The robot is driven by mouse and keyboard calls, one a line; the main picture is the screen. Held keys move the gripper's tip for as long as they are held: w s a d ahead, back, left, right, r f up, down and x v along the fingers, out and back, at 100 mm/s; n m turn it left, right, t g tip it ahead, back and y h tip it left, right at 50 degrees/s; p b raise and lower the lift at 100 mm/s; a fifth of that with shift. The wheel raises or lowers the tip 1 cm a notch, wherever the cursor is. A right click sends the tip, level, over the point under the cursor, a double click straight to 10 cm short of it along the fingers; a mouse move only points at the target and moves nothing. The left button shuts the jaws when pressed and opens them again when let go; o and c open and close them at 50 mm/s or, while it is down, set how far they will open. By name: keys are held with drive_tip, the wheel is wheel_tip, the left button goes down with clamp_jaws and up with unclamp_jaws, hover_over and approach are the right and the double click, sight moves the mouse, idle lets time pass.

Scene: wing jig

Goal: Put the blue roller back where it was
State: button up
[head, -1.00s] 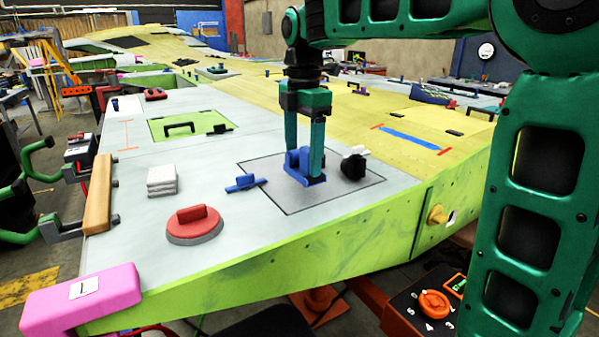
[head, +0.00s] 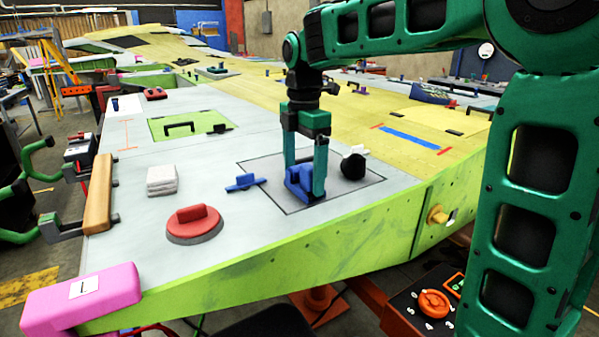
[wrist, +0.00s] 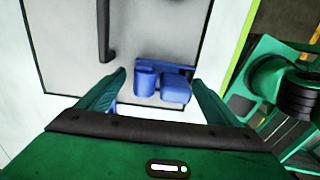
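The blue roller (head: 299,181) is a blue piece with two rounded blocks on a small plate. It sits inside the black-outlined square (head: 345,196) on the grey wing skin. The wrist view shows its two blocks (wrist: 163,85) between my fingers. My gripper (head: 306,186) points down with one finger on each side of the roller. In the wrist view a narrow gap shows between the left finger and the roller, so the gripper looks open around it. The fingers partly hide the roller in the head view.
A small blue fitting (head: 243,182) lies at the square's left edge. A black knob (head: 353,166) stands close right of my gripper; a black bar (wrist: 106,30) shows in the wrist view. A red handle (head: 194,218) and white stack (head: 161,181) stand left. The wing's near edge is close.

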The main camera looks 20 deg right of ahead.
wheel_tip(320, 180, up, 10)
idle(0.6)
drive_tip(key=shift+r, duration=0.95)
drive_tip(key=s+d+f+m, duration=0.8)
drive_tip(key=s+f+m, duration=0.4)
drive_tip(key=s+m, duration=0.1)
drive_tip(key=s+d+f+m, duration=0.9)
drive_tip(key=s+f+m, duration=0.4)
drive_tip(key=s, duration=0.3)
drive_tip(key=shift+d+m, duration=0.15)
drive_tip(key=shift+m, duration=0.15)
drive_tip(key=shift+s, duration=0.1)
